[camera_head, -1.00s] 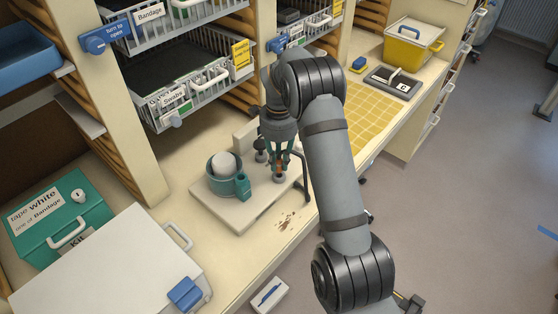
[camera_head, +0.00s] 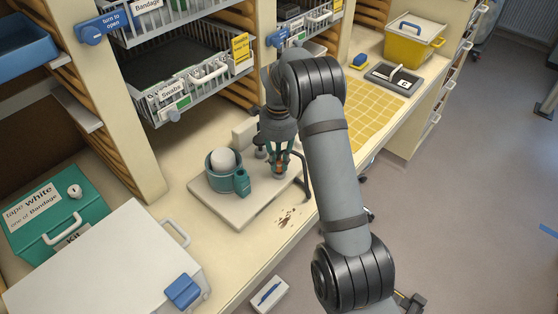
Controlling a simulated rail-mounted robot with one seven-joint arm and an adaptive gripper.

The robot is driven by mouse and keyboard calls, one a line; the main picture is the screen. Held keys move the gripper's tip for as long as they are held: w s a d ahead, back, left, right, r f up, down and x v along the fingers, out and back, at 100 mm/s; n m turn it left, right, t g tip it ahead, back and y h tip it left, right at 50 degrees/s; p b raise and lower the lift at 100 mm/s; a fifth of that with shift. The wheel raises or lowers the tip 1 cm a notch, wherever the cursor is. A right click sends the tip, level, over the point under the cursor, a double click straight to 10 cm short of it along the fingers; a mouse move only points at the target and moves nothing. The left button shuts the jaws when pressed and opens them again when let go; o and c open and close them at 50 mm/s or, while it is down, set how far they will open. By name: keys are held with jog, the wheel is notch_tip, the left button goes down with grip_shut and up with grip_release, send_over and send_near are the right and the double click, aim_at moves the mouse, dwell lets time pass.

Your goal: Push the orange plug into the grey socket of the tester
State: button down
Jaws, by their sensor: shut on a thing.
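My gripper (camera_head: 279,166) points down over the back right part of a pale board (camera_head: 247,213) on the counter. Its fingers are shut on the orange plug (camera_head: 281,165), of which only a small orange patch shows between them. A dark cable (camera_head: 305,178) curves down beside the gripper on its right. The grey socket of the tester is not clearly visible; the gripper hides the spot below the plug. I cannot tell whether the plug touches the socket.
A teal cup with a white ball (camera_head: 222,160) and a small teal bottle (camera_head: 242,182) stand on the board, left of my gripper. Brown crumbs (camera_head: 285,217) lie in front. A teal kit box (camera_head: 55,215) and white case (camera_head: 110,262) fill the left. A yellow grid mat (camera_head: 372,110) lies behind my arm.

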aim_at(279, 160)
jog(key=shift+f+b, duration=0.4)
jog(key=shift+f, duration=0.05)
jog(key=c, duration=1.5)
grip_release()
jog(key=shift+c, duration=0.2)
jog(key=shift+r, duration=0.15)
notch_tip(279, 160, up, 12)
jog(key=shift+f, duration=0.2)
notch_tip(279, 160, down, 12)
jog(key=shift+r, duration=0.15)
jog(key=shift+r+p, duration=0.25)
jog(key=shift+p, duration=0.15)
jog(key=shift+f+b, duration=0.1)
jog(key=shift+b, duration=0.35)
